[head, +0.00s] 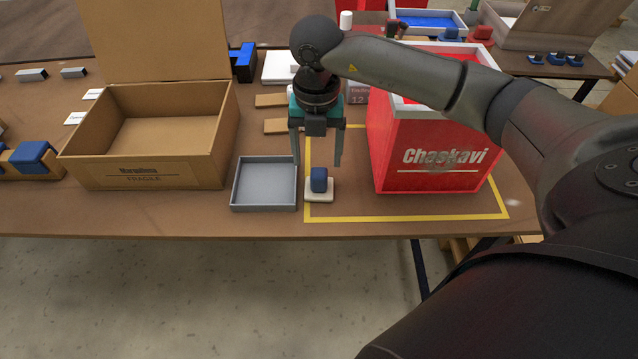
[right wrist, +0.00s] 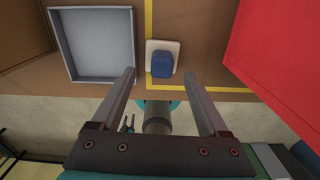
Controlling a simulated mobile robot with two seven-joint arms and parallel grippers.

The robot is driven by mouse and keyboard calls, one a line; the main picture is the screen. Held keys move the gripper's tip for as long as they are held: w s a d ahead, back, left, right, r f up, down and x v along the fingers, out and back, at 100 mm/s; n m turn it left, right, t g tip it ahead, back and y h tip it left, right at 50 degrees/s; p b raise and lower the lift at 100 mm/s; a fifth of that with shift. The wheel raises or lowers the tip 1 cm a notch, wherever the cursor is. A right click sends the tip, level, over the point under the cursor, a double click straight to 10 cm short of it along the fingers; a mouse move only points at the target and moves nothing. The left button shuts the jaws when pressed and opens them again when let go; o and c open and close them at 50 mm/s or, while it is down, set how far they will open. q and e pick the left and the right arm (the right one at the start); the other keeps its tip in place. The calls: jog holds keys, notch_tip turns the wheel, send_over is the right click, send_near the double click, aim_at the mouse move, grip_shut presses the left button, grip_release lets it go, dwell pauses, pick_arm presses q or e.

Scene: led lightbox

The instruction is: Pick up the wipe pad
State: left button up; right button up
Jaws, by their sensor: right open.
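The wipe pad (head: 319,184) has a blue block-shaped grip on a flat white base. It sits on the brown table near the front edge, over the left yellow tape line. It also shows in the right wrist view (right wrist: 162,64), beyond and between the fingertips. My right gripper (head: 318,160) is open and empty, pointing down above the pad. Its two fingers (right wrist: 160,76) stand to either side of the blue grip, apart from it. My left gripper is not in view.
A shallow grey tray (head: 264,206) is just left of the pad. A red box (head: 437,180) marked "Chaskavi" stands to the right inside the yellow tape. An open cardboard box (head: 140,183) stands further left. Bare taped tabletop (head: 350,200) lies between pad and red box.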

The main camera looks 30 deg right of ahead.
aim_at(319, 172)
jog(key=f, duration=0.5)
jog(key=shift+s+f+b, duration=0.2)
jog(key=shift+f+b, duration=0.1)
jog(key=shift+f, duration=0.05)
jog(key=shift+r, duration=0.1)
grip_shut()
dwell(0.3)
